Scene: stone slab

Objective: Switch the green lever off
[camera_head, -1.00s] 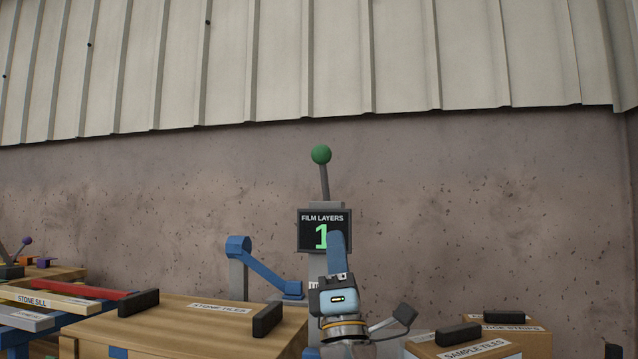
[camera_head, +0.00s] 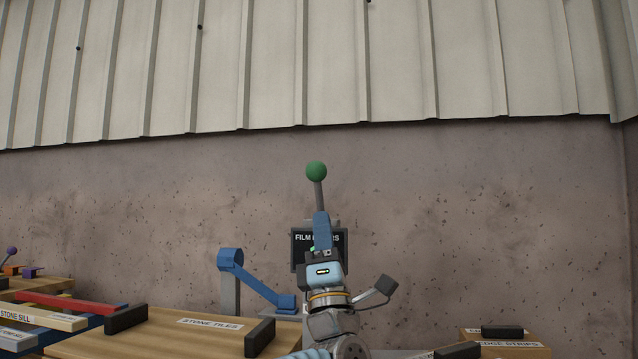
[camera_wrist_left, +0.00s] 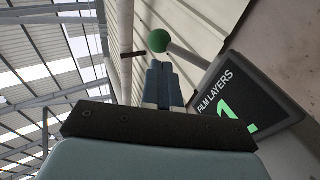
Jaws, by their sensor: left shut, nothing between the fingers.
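The green lever is a grey rod topped by a green ball (camera_head: 316,171). It stands up almost straight above a dark display (camera_head: 300,262) reading "FILM LAYERS". My left gripper (camera_head: 321,216) is shut and empty, pointing up in front of the display, its tip below the ball and overlapping the rod. In the left wrist view the green ball (camera_wrist_left: 158,40) shows just beyond the closed fingertips (camera_wrist_left: 160,66), with the rod running off to the right. I cannot tell whether the fingers touch the rod. The display (camera_wrist_left: 243,98) there shows a green 1. My right gripper is not seen.
A blue bent arm on a grey post (camera_head: 231,260) stands left of the display. A wooden crate labelled "STONE TILES" (camera_head: 185,335) with dark handles is at front left. A crate labelled "EDGE STRIPS" (camera_head: 520,350) is at lower right. A concrete wall (camera_head: 480,210) is behind.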

